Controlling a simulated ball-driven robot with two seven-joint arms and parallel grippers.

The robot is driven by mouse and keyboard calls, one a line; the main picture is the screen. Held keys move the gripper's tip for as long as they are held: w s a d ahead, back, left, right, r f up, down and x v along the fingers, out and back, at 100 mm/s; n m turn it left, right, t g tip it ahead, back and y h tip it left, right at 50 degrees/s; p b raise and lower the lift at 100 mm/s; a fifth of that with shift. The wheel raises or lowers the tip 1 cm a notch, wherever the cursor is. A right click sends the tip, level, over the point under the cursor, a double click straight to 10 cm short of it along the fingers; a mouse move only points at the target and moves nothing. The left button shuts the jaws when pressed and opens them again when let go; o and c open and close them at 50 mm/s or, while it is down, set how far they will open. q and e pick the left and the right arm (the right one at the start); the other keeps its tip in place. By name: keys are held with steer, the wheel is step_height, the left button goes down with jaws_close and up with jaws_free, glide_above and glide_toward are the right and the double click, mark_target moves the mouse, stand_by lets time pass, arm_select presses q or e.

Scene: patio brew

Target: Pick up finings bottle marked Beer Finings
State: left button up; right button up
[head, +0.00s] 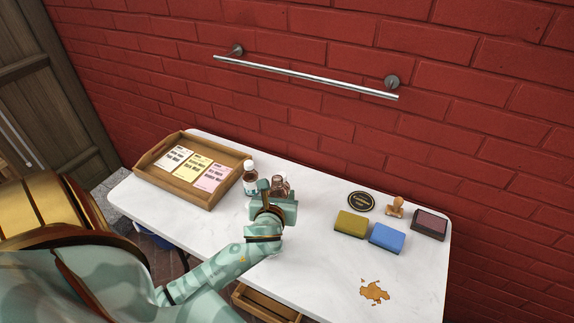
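I cannot tell which one is marked Beer Finings.
A wooden tray (144,172) with several cards is left of the bottles. A drawer (266,303) is open below.

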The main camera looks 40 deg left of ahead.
arm_select(q)
steer(key=shift+s+a+r, duration=0.15)
steer(key=shift+s+r, duration=0.05)
steer(key=shift+s, duration=0.2)
steer(key=shift+s+a+r, duration=0.1)
steer(key=shift+s+r, duration=0.05)
steer(key=shift+s, duration=0.25)
steer(key=shift+s, duration=0.1)
